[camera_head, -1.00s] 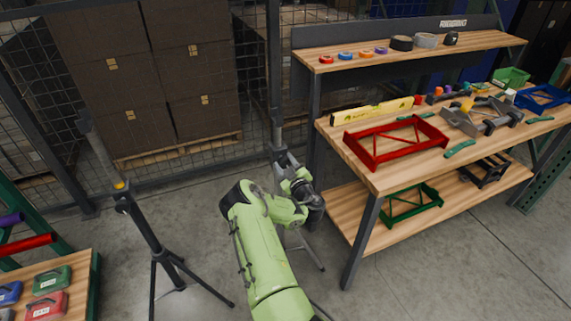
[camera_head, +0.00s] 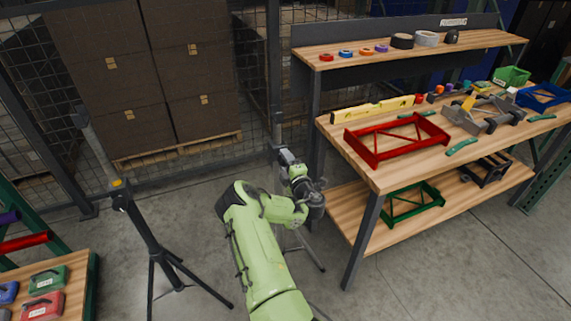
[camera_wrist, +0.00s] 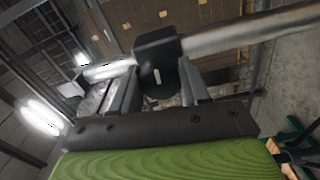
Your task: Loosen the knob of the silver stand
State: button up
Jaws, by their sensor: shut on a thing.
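The silver stand (camera_head: 304,252) stands at the left end of the workbench, with grey tripod legs on the floor and an upright pole, partly hidden behind my arm. My gripper (camera_head: 283,154) is at its collar, below the upper pole (camera_head: 277,125). In the wrist view, my gripper (camera_wrist: 156,88) is shut on a black knob (camera_wrist: 156,78) with a short white mark on its face. The knob sits on a black collar, and the silver pole (camera_wrist: 250,36) runs out of it to the right. The fingers are on either side of the knob.
A black tripod stand (camera_head: 145,230) with a yellow-orange knob (camera_head: 118,183) stands to the left. The workbench (camera_head: 370,178) with a red frame (camera_head: 396,139) is close on the right. A mesh fence is behind. Coloured cases lie on a low table at lower left.

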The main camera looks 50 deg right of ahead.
jog(key=n+b, duration=0.1)
jog(key=n, duration=0.3)
jog(key=shift+f+n+b, duration=0.15)
jog(key=shift+n+b, duration=0.15)
jog(key=shift+b, duration=0.05)
jog(key=n+b, duration=0.1)
jog(key=n, duration=0.2)
jog(key=shift+n+b, duration=0.3)
jog(key=n+b, duration=0.2)
jog(key=n, duration=0.2)
jog(key=shift+n+b, duration=0.55)
jog(key=shift+n, duration=1.05)
jog(key=o, duration=1.1)
jog(key=shift+c, duration=0.2)
